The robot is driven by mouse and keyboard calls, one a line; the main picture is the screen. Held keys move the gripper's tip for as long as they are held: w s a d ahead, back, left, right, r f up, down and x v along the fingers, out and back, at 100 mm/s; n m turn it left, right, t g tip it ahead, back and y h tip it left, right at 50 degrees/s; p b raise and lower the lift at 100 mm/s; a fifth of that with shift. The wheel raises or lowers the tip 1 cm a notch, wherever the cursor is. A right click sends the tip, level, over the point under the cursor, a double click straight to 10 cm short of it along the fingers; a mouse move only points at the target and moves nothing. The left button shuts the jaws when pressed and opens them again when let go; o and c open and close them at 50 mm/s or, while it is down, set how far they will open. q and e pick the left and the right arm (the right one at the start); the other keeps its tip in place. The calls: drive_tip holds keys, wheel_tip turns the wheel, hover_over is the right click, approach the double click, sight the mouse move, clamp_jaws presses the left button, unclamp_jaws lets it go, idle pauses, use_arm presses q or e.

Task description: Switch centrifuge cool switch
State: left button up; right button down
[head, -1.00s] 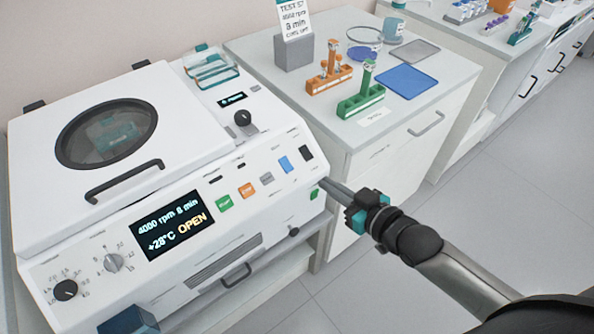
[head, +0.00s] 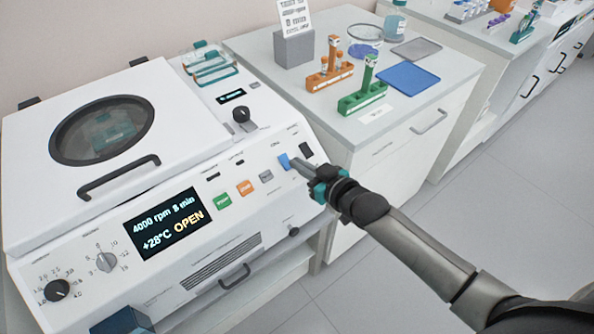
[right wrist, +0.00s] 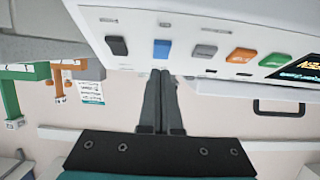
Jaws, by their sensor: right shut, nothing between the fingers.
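The centrifuge (head: 100,215) stands at the left with its lid down. Its display (head: 167,230) reads 4000 rpm 8 min, +28°C, OPEN. The blue rocker switch (head: 285,161) is on the sloped front panel, between a grey button (head: 266,176) and a black switch (head: 306,149). It also shows in the right wrist view (right wrist: 161,49). My right gripper (head: 296,164) is shut and empty. Its fingertips are right at the blue switch in the head view; in the right wrist view they lie just below it. I cannot tell whether they touch. My left gripper is not in view.
Green (head: 222,201) and orange (head: 245,187) buttons sit left of the grey one. A side counter (head: 300,90) holds an orange rack (head: 328,78), a green rack (head: 362,98) and a blue mat (head: 408,77). The floor at the lower right is clear.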

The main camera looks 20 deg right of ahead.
sight(286, 162)
drive_tip(key=shift+w+a+f+b, duration=0.1)
drive_tip(key=shift+w+f+b, duration=0.15)
drive_tip(key=shift+f, duration=0.35)
drive_tip(key=shift+w+a+f+b, duration=0.1)
drive_tip(key=shift+w+f, duration=0.2)
drive_tip(key=shift+f, duration=0.3)
